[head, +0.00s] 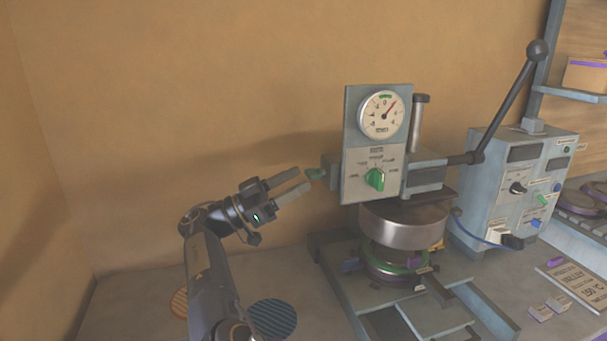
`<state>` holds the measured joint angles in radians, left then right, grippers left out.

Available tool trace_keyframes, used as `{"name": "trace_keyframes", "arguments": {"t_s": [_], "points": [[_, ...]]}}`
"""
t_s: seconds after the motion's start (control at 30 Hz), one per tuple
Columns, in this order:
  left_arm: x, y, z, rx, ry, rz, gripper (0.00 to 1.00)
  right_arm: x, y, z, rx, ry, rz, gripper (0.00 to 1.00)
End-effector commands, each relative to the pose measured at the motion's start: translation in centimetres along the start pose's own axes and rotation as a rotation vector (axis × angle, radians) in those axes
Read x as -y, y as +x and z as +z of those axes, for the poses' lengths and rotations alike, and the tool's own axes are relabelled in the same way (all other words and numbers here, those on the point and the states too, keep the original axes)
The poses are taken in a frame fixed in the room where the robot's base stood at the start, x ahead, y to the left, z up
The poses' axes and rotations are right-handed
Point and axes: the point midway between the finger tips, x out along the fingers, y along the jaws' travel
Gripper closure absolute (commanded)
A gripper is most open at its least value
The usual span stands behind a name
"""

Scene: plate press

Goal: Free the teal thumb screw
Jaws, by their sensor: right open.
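The teal thumb screw (314,174) is small and sticks out from the left side of the press head, beside the panel (358,188) with the dial gauge and green knob. My right gripper (303,179) is open, with its two grey fingers pointing right at the screw. The fingertips are very close to the screw. I cannot tell whether they touch it or how they line up in depth. Nothing shows between the fingers. My left gripper is not in view.
The press has a long lever (508,100) at the upper right and a round steel platen (404,224) below its head. A control box (515,190) stands to the right. Striped discs (273,318) lie near my arm. The wall area left of the gripper is clear.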

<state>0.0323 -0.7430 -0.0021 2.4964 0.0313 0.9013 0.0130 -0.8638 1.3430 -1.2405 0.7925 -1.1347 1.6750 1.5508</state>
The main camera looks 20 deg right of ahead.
Motion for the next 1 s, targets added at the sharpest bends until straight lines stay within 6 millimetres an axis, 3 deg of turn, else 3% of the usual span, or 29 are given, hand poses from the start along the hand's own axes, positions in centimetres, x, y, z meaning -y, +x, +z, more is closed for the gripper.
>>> {"name": "trace_keyframes", "arguments": {"t_s": [0.2, 0.53, 0.87, 1.0], "points": [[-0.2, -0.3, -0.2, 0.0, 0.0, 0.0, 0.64, 0.0, 2.5, 0.0, 0.001, -0.001, 0.0, 0.44], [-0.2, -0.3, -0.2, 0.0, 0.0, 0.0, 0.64, 0.0, 2.9, 0.0, 0.001, -0.001, 0.0, 0.44], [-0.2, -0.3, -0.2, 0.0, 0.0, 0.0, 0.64, 0.0, 2.9, 0.0, 0.001, -0.001, -0.001, 0.87], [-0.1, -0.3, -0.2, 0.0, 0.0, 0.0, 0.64, 0.0, 2.9, 0.1, 0.001, -0.004, -0.002, 0.88]]}}
